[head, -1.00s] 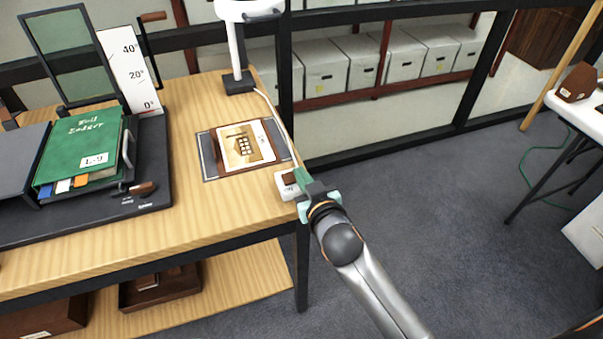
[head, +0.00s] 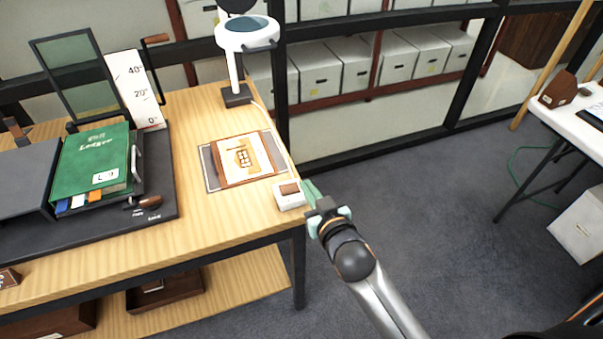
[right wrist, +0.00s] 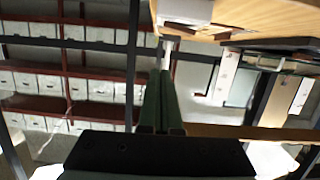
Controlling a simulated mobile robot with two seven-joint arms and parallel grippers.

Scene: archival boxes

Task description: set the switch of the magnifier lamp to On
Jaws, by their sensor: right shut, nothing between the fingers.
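The magnifier lamp (head: 236,70) stands at the back right of the wooden table, with a white ring head and a dark base. Its cord runs to a small white switch box (head: 290,201) with a brown rocker (head: 289,188) at the table's right edge. I cannot read the rocker's setting or tell whether the lamp is lit. My right gripper (head: 310,189) is shut and empty, just right of the switch box; contact cannot be told. In the right wrist view the shut fingers (right wrist: 161,100) point towards the white box (right wrist: 184,11). My left gripper is not in view.
A framed card (head: 245,158) lies on a grey mat left of the switch box. A green ledger (head: 90,165) sits on a black stand at the left, near an angle scale (head: 134,90). A white table (head: 575,115) stands at the far right. Floor between the tables is clear.

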